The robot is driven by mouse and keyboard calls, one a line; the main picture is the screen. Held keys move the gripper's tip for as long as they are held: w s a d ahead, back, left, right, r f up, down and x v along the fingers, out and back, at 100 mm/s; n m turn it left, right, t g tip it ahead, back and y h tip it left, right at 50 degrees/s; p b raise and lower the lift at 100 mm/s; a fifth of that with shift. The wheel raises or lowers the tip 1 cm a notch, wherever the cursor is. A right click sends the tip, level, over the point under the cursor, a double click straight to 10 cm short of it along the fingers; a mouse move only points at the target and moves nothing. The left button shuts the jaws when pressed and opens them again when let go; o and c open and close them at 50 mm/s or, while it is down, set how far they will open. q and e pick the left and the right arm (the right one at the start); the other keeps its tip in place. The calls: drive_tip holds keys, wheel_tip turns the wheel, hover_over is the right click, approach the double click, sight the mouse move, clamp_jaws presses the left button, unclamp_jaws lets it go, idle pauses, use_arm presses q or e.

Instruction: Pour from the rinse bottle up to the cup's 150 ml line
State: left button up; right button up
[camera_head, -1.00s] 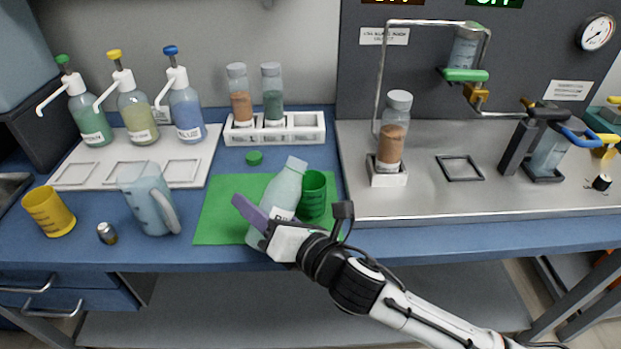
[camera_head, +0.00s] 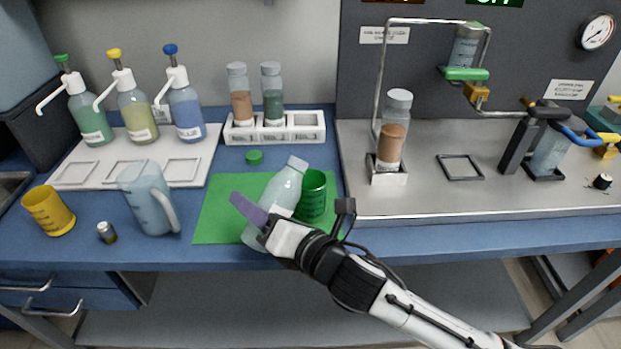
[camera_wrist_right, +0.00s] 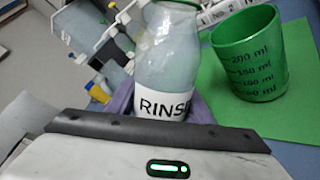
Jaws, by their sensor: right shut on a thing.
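The rinse bottle (camera_head: 284,190) is pale, translucent and uncapped, and tilts to the right with its mouth near the green cup. My right gripper (camera_head: 252,212) is shut on it; its "RINSE" label (camera_wrist_right: 164,104) shows in the right wrist view. The green cup (camera_head: 313,197) stands upright on the green mat (camera_head: 213,222), just right of the bottle. In the right wrist view the cup (camera_wrist_right: 250,58) shows printed lines up to 200 ml. I see no stream, and the liquid level in the cup cannot be told. My left gripper is not in view.
A green cap (camera_head: 254,157) lies behind the mat. A jug (camera_head: 148,200), a small metal cylinder (camera_head: 107,232) and a yellow cup (camera_head: 49,211) stand to the left. A white rack (camera_head: 275,129) with two bottles is behind. A metal tray (camera_head: 440,200) lies to the right.

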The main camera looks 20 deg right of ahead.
drive_tip(key=shift+s+a+m+b, duration=0.2)
drive_tip(key=shift+a+m+b, duration=0.15)
drive_tip(key=shift+m, duration=0.25)
idle(0.5)
drive_tip(key=shift+s+a+m+g+b, duration=0.2)
drive_tip(key=shift+a+m+g+b, duration=0.15)
drive_tip(key=shift+m, duration=0.25)
idle(0.6)
drive_tip(key=shift+s+a+r+m+y, duration=0.15)
drive_tip(key=shift+r+m+y, duration=0.25)
drive_tip(key=shift+r+m, duration=0.4)
idle(0.5)
drive_tip(key=shift+r+p, duration=0.25)
drive_tip(key=shift+p, duration=0.2)
drive_tip(key=shift+r, duration=0.1)
drive_tip(key=shift+d+r+m+p, duration=0.2)
drive_tip(key=shift+r+m+p, duration=0.1)
drive_tip(key=shift+p, duration=0.45)
drive_tip(key=shift+r+g+p, duration=0.2)
drive_tip(key=shift+g+p, duration=0.05)
drive_tip(key=shift+p, duration=0.2)
drive_tip(key=shift+r+m+y+p, duration=0.3)
drive_tip(key=shift+r+m+p, duration=0.35)
drive_tip(key=shift+p, duration=0.4)
idle(1.4)
